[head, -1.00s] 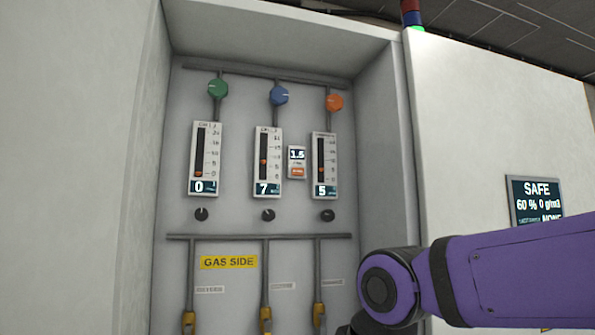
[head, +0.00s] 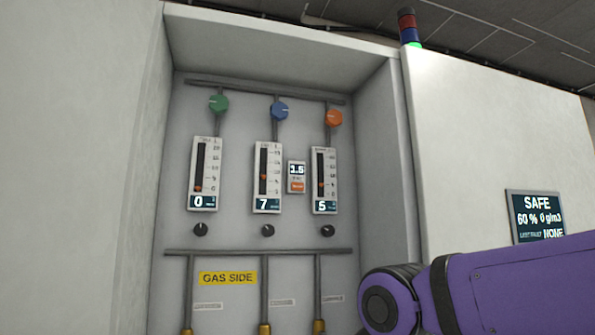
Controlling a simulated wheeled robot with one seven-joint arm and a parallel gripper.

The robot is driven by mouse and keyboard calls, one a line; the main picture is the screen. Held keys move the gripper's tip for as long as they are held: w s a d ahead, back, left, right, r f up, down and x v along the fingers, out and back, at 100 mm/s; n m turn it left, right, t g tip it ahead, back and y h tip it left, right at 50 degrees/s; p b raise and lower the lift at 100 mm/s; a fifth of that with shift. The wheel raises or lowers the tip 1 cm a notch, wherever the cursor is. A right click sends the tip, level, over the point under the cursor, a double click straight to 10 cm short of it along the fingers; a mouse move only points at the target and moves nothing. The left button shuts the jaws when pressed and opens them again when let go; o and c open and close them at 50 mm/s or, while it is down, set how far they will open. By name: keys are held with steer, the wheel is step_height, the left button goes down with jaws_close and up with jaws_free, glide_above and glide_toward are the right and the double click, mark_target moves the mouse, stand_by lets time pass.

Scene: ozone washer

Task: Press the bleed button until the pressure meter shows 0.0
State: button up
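The pressure meter (head: 296,170) is a small white box between the middle and right flow gauges in the recessed panel; its dark display appears to read 1.5. The bleed button (head: 296,186) looks to be the orange patch on the same box, below the display; its lettering is too small to read surely. My purple arm shows at the lower right, in front of the cabinet. My gripper is not in view.
Three gauges read 0 (head: 203,175), 7 (head: 268,178) and 5 (head: 324,181), under green, blue and orange knobs. Black knobs and pipes lie below. The recess side walls (head: 385,160) stand out around the panel. A status screen (head: 536,216) reads SAFE at right.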

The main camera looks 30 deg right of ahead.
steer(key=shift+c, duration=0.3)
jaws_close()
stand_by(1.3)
